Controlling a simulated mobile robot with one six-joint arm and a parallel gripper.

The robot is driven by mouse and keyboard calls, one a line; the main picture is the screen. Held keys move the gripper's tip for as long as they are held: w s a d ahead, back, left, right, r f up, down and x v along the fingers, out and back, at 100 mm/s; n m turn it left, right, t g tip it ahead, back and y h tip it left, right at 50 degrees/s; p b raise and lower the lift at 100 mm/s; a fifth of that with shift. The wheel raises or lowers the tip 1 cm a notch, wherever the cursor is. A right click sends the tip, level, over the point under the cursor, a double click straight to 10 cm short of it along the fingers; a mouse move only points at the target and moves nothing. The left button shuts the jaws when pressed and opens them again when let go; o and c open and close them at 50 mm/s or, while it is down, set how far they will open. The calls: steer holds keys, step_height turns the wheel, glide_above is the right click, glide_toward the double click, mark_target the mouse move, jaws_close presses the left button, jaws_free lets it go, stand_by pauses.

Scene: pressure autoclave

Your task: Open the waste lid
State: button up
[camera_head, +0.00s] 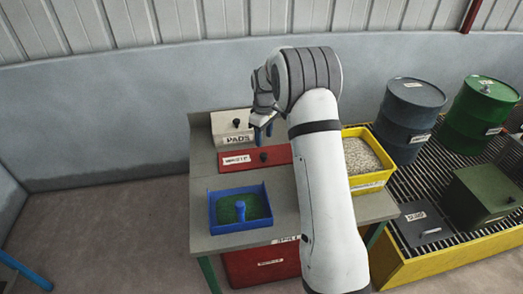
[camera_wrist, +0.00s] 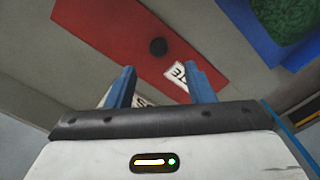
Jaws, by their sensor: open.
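The red lid (camera_head: 240,161) is a flat panel with a white label, too blurred to read surely, and a black knob (camera_head: 264,156). It lies on the grey bench and looks closed. In the wrist view the red lid (camera_wrist: 110,25) and its black knob (camera_wrist: 158,46) show beyond the fingertips, and its label is partly behind one finger. My gripper (camera_head: 263,131) is above the lid, near the knob, with its blue fingers pointing down. In the wrist view my gripper (camera_wrist: 160,82) is open, with nothing between the fingers.
A white PADS box (camera_head: 232,126) stands behind the lid. A blue tray (camera_head: 240,226) with green contents and a blue upright handle is in front. A yellow bin of granules (camera_head: 367,183) is right. A red bin (camera_head: 262,266) sits below the bench. Drums (camera_head: 410,118) stand farther right.

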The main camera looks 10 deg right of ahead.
mark_target(264, 155)
steer(key=shift+w+f, duration=0.2)
steer(key=shift+f, duration=0.6)
step_height(264, 155, down, 7)
steer(key=shift+r+p, duration=0.1)
steer(key=shift+p, duration=0.55)
steer(key=shift+c, duration=0.3)
jaws_close()
